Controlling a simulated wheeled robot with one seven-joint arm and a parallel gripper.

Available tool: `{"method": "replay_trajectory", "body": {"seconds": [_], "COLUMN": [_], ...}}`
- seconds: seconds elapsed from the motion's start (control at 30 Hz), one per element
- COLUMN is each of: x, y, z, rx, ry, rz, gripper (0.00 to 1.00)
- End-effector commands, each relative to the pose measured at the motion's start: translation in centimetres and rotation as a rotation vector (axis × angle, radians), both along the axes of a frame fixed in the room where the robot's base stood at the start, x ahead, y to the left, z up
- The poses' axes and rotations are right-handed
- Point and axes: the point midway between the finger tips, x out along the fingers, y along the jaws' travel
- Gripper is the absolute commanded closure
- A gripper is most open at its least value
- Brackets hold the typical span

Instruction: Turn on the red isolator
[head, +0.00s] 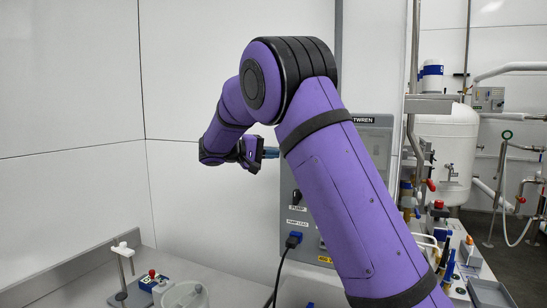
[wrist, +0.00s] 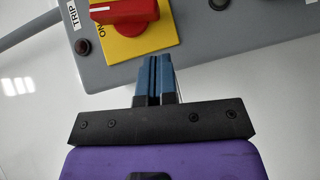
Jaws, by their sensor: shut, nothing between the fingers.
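The red isolator (wrist: 125,12) is a red rotary handle on a yellow plate (wrist: 132,45), cut off by the top edge of the wrist view. Its handle lies roughly crosswise in that view. The word ON shows on the plate's left side. My gripper (wrist: 155,60) is shut and empty, its blue fingertips just below the yellow plate in the picture. I cannot tell whether they touch it. In the head view my gripper (head: 270,152) is at the left edge of the grey panel (head: 288,178). My purple arm hides the isolator there.
In the wrist view a dark round lamp (wrist: 82,46) and a TRIP label (wrist: 73,15) sit left of the isolator. A stand (head: 122,265) is front left.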

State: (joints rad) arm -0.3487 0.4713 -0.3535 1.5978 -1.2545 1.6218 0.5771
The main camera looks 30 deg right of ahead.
Motion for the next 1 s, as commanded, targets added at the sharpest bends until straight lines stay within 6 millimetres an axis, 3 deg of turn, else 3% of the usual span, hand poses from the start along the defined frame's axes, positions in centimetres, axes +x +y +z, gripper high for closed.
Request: {"method": "replay_trajectory", "body": {"seconds": [0.5, 0.7, 1.0], "x": [1.2, 1.4, 1.4], "y": [8.4, 9.6, 9.7], "z": [1.5, 1.8, 1.8], "rx": [0.001, 0.001, 0.001], "ry": [-0.001, 0.000, 0.000], "rz": [0.002, 0.000, 0.000], "gripper": [1.00, 1.00, 1.00]}}
